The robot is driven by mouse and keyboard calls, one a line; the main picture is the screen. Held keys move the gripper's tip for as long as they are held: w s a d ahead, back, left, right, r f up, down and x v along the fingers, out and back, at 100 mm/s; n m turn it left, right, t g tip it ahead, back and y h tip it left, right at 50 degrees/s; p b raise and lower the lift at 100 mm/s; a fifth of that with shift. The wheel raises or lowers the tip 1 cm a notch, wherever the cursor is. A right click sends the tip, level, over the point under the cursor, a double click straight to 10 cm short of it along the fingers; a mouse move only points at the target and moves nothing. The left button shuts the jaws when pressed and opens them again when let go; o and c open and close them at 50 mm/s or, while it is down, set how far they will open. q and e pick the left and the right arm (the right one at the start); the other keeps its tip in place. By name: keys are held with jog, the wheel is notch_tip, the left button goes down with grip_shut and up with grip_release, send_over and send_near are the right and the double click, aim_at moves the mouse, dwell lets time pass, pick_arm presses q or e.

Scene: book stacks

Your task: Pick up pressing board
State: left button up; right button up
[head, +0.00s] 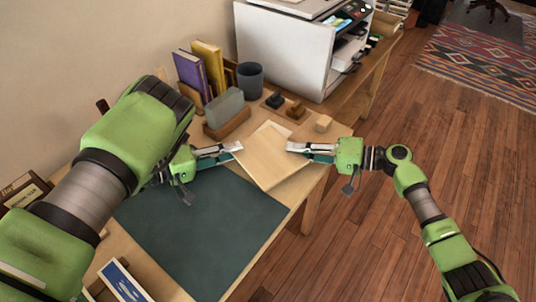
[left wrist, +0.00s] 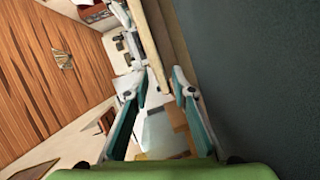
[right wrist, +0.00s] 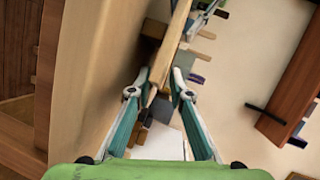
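The pressing board (head: 268,160) is a flat, light wooden slab near the table's right edge, beyond the green mat; I cannot tell what it rests on. My left gripper (head: 238,148) is at its left edge and my right gripper (head: 290,148) at its right edge. In the left wrist view, the board (left wrist: 148,38) reaches between the open fingers (left wrist: 161,74). In the right wrist view, the board's edge (right wrist: 171,50) lies between the fingers (right wrist: 162,76), which look open with a small gap. Finger contact is not clear.
A dark green mat (head: 205,225) covers the near table. Behind the board are a grey-green block on a wooden base (head: 225,108), dark stamps (head: 274,100), a small wooden block (head: 323,123), a dark cup (head: 250,80), books (head: 192,72) and a white printer (head: 285,50).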

pick_arm(q)
jog(key=shift+w+d+f, duration=0.1)
jog(key=shift+w+d, duration=0.15)
jog(key=shift+d, duration=0.25)
pick_arm(e)
jog(key=shift+w+a+f, duration=0.15)
jog(key=shift+w+a, duration=0.05)
jog(key=shift+a, duration=0.35)
pick_arm(q)
grip_shut()
pick_arm(e)
grip_shut()
pick_arm(q)
jog(key=shift+r, duration=0.2)
